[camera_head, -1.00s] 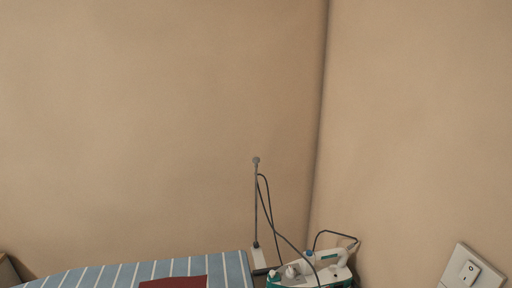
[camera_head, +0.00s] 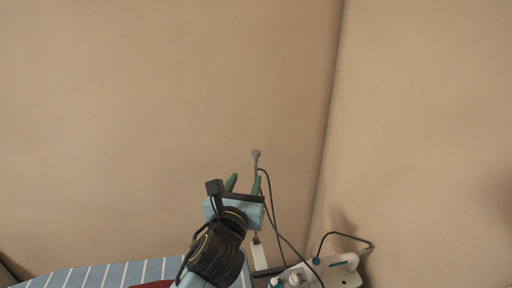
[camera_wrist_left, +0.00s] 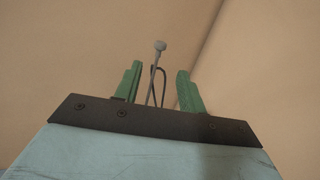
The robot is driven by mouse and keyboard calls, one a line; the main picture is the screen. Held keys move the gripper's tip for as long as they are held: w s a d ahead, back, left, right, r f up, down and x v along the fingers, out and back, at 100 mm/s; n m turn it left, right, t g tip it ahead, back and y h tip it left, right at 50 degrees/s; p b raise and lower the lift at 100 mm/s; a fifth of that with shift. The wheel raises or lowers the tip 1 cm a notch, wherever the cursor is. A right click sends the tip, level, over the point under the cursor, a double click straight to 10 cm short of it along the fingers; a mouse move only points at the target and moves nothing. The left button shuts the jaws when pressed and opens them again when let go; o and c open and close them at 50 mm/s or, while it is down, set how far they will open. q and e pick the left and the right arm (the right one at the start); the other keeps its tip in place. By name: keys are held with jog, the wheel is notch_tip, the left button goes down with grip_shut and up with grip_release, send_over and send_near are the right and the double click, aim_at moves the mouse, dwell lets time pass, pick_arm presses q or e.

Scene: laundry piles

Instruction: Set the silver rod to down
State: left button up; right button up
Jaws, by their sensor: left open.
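The silver rod (camera_head: 256,157) stands upright at the end of the ironing board, with a small knob at its top. My left gripper (camera_head: 244,184) is in front of it and hides much of its middle in the head view. In the left wrist view, the rod (camera_wrist_left: 159,58) shows between the two green fingers of my left gripper (camera_wrist_left: 156,85), which are apart. Neither finger visibly touches the rod. The right gripper is not in view.
A blue striped ironing board (camera_head: 75,278) lies at the lower left with a dark red cloth (camera_head: 152,285) on it. A dark cord (camera_head: 274,200) hangs beside the rod. Bare walls stand behind.

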aim_at(255, 155)
pick_arm(q)
jog(key=w, duration=0.3)
jog(key=w+d, duration=0.1)
jog(key=w, duration=0.3)
jog(key=w+d, duration=0.1)
jog(key=w, duration=0.3)
jog(key=shift+w+d+r, duration=0.1)
jog(key=shift+w+d, duration=0.1)
jog(key=shift+w, duration=0.05)
jog(key=shift+w+d, duration=0.1)
jog(key=shift+w, duration=0.55)
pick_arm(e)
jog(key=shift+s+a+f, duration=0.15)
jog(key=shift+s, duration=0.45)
pick_arm(q)
grip_shut()
